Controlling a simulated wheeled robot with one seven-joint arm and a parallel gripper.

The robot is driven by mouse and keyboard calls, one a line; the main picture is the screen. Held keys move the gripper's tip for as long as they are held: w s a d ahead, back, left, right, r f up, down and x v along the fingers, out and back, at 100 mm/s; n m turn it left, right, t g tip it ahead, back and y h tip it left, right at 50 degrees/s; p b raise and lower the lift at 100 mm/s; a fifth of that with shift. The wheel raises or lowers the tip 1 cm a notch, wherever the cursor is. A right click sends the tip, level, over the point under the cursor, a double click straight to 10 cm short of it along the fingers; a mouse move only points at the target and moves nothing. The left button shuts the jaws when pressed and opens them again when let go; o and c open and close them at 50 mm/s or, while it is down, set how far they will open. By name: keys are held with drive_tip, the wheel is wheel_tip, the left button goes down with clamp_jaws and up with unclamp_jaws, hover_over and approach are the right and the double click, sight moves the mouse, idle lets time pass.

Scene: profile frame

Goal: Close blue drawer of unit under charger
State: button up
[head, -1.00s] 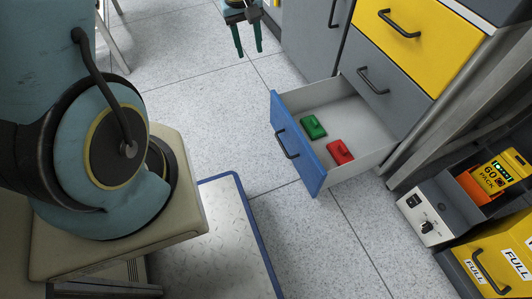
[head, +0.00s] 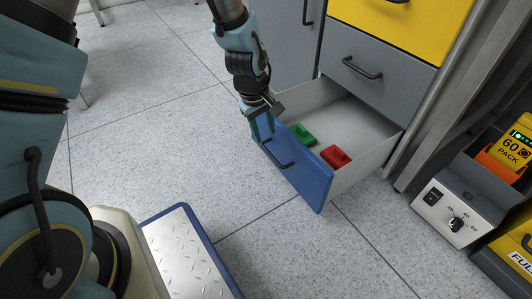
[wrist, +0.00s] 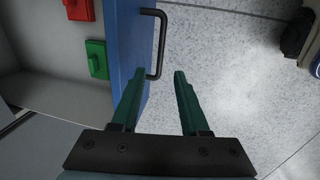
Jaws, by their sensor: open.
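The blue drawer (head: 305,178) stands pulled out at the bottom of a grey and yellow unit (head: 360,65). Its black bar handle (head: 276,156) is on the blue front, and it also shows in the wrist view (wrist: 159,44). A green block (head: 302,135) and a red block (head: 336,157) lie inside. My gripper (head: 262,128) is open and empty at the far left end of the blue front. In the wrist view, one finger overlaps the blue front (wrist: 127,50) and the other is over the floor side. Contact cannot be told.
A charger-like box (head: 445,212) with a dial and a yellow pack (head: 517,145) stands at the right, by a metal post. The floor (head: 200,140) before the drawer is clear. A tread-plate platform (head: 190,250) lies at the lower left.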

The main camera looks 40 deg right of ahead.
sight(269, 153)
drive_tip(key=f+b, duration=0.1)
drive_tip(key=f, duration=0.1)
drive_tip(key=d+f+b, duration=0.1)
drive_tip(key=f, duration=0.2)
drive_tip(key=f+b, duration=0.1)
drive_tip(key=f, duration=0.2)
drive_tip(key=shift+d+f+b, duration=0.15)
drive_tip(key=shift+d+b, duration=0.1)
drive_tip(key=shift+b, duration=0.1)
clamp_jaws()
idle(0.9)
